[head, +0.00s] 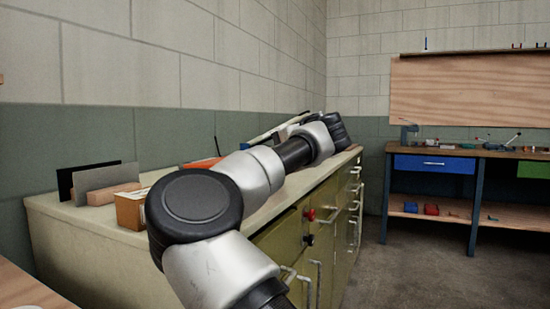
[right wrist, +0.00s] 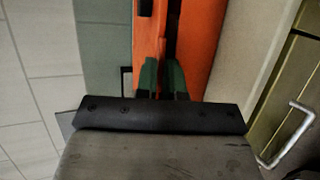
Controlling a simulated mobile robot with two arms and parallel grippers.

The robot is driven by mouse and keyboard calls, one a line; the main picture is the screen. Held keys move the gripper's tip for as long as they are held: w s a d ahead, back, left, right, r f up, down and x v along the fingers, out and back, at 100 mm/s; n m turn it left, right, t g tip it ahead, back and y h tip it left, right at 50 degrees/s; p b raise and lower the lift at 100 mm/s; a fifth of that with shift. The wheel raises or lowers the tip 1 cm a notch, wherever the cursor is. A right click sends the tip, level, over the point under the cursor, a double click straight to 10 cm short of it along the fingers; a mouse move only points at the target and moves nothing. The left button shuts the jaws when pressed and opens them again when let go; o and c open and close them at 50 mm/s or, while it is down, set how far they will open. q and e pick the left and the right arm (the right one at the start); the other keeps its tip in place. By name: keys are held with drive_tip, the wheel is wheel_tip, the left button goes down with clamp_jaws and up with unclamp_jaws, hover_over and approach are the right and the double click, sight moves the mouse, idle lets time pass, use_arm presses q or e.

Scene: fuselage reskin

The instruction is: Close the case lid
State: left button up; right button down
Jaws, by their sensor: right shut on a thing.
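The orange case (right wrist: 205,45) shows in the right wrist view, with a narrower orange part, apparently its lid (right wrist: 149,35), to the left across a dark gap. My right gripper (right wrist: 163,80) has its two green-tipped fingers close together at the near end of that lid part, shut on its edge. The exact contact is partly hidden by the fingers. In the head view only a small orange piece of the case (head: 203,163) shows behind my arm. The right gripper's fingers are hidden there. My left gripper is not in view.
A long olive cabinet with a pale top (head: 85,222) runs along the wall. A cardboard box (head: 130,210) and a wooden block with upright plates (head: 112,193) stand on its near end. A workbench with a blue drawer (head: 433,165) is at the right, beyond open floor (head: 425,255).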

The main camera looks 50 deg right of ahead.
idle(0.3)
drive_tip(key=c, duration=1.3)
unclamp_jaws()
drive_tip(key=p+v, duration=0.1)
drive_tip(key=v, duration=0.9)
drive_tip(key=shift+s+p, duration=0.3)
drive_tip(key=shift+s, duration=0.05)
